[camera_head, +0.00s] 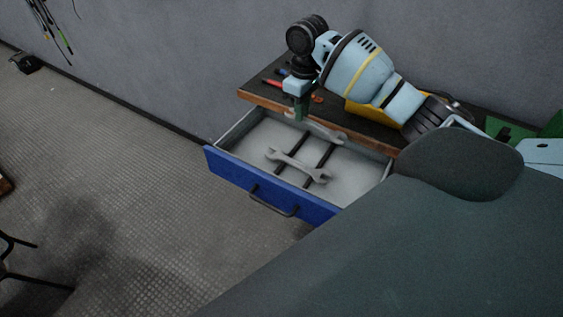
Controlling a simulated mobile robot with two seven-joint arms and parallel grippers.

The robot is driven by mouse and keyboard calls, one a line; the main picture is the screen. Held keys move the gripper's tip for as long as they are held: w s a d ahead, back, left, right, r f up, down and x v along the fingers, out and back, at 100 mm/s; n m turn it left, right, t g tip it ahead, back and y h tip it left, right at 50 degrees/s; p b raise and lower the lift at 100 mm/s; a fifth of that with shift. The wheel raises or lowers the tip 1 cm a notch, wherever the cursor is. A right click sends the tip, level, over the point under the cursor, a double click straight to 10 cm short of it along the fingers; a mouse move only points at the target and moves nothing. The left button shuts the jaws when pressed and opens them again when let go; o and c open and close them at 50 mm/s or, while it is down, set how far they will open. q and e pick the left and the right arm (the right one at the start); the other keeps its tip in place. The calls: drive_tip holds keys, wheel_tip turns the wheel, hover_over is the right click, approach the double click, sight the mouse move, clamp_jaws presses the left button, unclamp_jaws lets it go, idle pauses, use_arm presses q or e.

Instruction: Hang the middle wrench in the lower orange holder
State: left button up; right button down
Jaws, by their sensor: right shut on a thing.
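A blue-fronted drawer (232,173) stands open below the worktop. One grey open-ended wrench (298,166) lies in it across two dark bars. A second grey wrench (328,133) is farther back, with its left part at the fingertips of my right gripper (299,115). My right gripper points down over the back of the drawer and is shut on this wrench. Whether the wrench is lifted clear of the bars is hard to tell. No other wrench can be made out. The orange holder is not seen. My left gripper is not in view.
The worktop (262,97) behind the drawer bears red-handled tools (274,84) and a yellow bin (362,110), partly hidden by my right arm. A grey wall rises behind. Open floor (130,150) lies to the left.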

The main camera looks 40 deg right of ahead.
drive_tip(key=s+a+p, duration=0.2)
drive_tip(key=s+a, duration=0.2)
drive_tip(key=a, duration=0.7)
drive_tip(key=shift+s+f+b, duration=0.15)
drive_tip(key=shift+f+b, duration=0.05)
drive_tip(key=shift+f, duration=1.35)
drive_tip(key=shift+s+f+b, duration=0.15)
drive_tip(key=shift+f, duration=1.35)
wheel_tip(320, 180, down, 5)
drive_tip(key=shift+a+r, duration=0.1)
drive_tip(key=shift+a, duration=0.05)
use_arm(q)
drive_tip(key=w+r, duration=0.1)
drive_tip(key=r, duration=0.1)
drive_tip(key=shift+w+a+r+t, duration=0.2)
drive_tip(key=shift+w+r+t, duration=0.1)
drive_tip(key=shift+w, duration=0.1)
use_arm(e)
drive_tip(key=shift+s, duration=0.15)
drive_tip(key=c, duration=1.4)
unclamp_jaws()
drive_tip(key=shift+f, duration=0.2)
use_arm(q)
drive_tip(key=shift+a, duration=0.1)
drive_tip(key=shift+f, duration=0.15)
